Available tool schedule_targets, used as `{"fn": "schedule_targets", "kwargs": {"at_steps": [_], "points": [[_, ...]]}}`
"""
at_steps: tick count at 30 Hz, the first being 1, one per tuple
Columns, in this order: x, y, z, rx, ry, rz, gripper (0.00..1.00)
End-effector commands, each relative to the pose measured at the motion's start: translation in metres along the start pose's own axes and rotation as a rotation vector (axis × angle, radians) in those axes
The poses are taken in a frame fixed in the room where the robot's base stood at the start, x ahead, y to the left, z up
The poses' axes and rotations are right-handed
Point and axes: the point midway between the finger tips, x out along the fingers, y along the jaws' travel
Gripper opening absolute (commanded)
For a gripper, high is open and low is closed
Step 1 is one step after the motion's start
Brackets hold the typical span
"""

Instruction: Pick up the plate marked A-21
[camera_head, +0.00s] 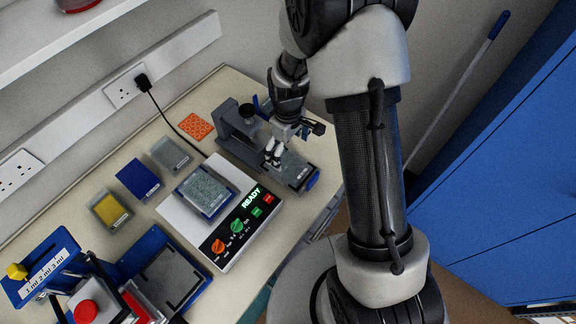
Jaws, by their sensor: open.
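Several plates are on the bench: a yellow plate (108,208), a blue plate (138,180), a clear greyish plate (171,154), and a clear, blue-edged plate (206,191) on a white instrument. They carry small labels, too small to read, so I cannot tell which is A-21. My gripper (290,126) is open, at the microscope's upper part in the picture and to the right of the plates. It is apart from all of them. Its fingertips are hard to separate from the microscope behind.
The white instrument (176,216) has a lit READY panel and knobs. A grey microscope (235,122) stands beside my gripper. An orange patterned pad (196,126) lies near the wall. A blue rack (46,266) and a red-button device (86,311) fill the lower left. A black cable crosses behind.

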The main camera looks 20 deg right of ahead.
Motion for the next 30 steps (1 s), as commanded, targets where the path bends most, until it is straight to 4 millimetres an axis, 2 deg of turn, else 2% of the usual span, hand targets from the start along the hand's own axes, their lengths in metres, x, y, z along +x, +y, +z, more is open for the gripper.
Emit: {"fn": "schedule_targets", "kwargs": {"at_steps": [3, 8, 15, 18, 26, 30], "points": [[0.015, 0.000, 0.000, 0.000, -0.001, 0.000, 0.95], [0.023, 0.000, 0.000, 0.001, -0.001, -0.001, 0.95], [0.059, -0.001, 0.002, 0.001, -0.003, -0.002, 0.95], [0.068, -0.001, 0.002, 0.001, -0.001, -0.001, 0.95], [0.071, -0.001, 0.001, 0.001, 0.000, 0.000, 0.95], [0.071, -0.001, 0.001, 0.001, 0.000, 0.000, 0.87]]}}
